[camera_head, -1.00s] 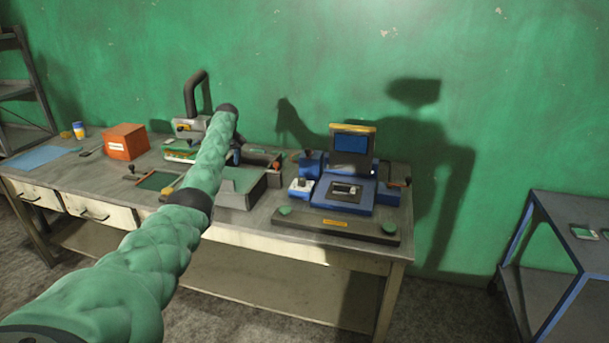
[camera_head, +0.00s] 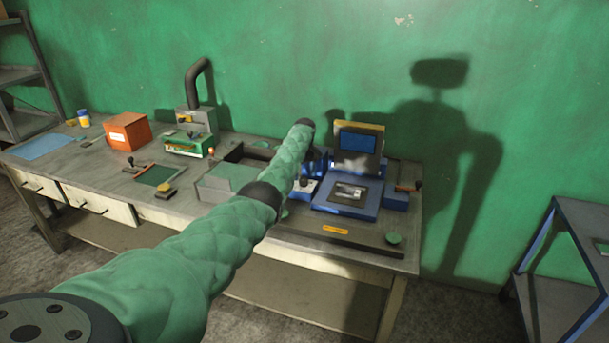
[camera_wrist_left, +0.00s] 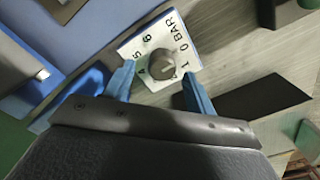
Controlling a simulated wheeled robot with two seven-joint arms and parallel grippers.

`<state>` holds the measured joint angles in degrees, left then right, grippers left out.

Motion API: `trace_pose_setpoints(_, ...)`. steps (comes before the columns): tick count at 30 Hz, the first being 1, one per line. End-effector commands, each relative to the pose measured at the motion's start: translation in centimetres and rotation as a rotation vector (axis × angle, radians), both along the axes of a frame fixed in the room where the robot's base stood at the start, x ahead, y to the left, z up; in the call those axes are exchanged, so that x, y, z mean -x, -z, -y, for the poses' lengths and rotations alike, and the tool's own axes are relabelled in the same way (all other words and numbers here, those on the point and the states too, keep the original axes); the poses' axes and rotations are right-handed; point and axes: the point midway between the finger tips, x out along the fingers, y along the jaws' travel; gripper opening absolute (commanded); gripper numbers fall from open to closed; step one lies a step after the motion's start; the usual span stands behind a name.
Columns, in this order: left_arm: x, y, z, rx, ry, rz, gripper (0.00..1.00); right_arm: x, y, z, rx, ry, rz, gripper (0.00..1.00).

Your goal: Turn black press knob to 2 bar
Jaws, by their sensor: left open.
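The press (camera_head: 345,190) is a blue machine with a tilted-up lid and a flat bed on the table. I cannot tell which mark the knob points at. In the left wrist view my left gripper (camera_wrist_left: 158,75) is open, its blue fingertips either side of the knob with gaps visible. Contact cannot be told. In the head view my left arm reaches to the press's left side and mostly hides the gripper. My right gripper is out of view.
The grey table (camera_head: 120,190) also holds an orange box (camera_head: 127,131), a green and grey machine (camera_head: 190,145) and a blue sheet (camera_head: 40,146). A blue-framed cart (camera_head: 565,260) stands at the right.

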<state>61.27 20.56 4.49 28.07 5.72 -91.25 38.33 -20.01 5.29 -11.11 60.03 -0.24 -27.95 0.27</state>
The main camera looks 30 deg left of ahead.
Motion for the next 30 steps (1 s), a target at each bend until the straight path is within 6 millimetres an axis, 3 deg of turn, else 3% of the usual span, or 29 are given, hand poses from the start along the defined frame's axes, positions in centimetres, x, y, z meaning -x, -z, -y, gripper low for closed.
trace_pose_setpoints(7, 0.0, 1.9, 0.0, 0.000, 0.000, 0.000, 0.56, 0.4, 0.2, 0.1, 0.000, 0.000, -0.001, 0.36)
trace_pose_setpoints(17, 0.0, 2.2, 0.0, 0.000, 0.000, 0.001, 0.56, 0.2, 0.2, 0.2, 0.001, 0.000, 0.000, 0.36)
trace_pose_setpoints(24, 0.0, 2.2, 0.0, 0.000, 0.000, 0.001, 0.11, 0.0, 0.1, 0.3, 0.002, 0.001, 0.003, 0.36)
trace_pose_setpoints(30, 0.0, 2.1, 0.0, 0.000, 0.009, 0.001, 0.11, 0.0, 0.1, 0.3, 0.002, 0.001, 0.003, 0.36)
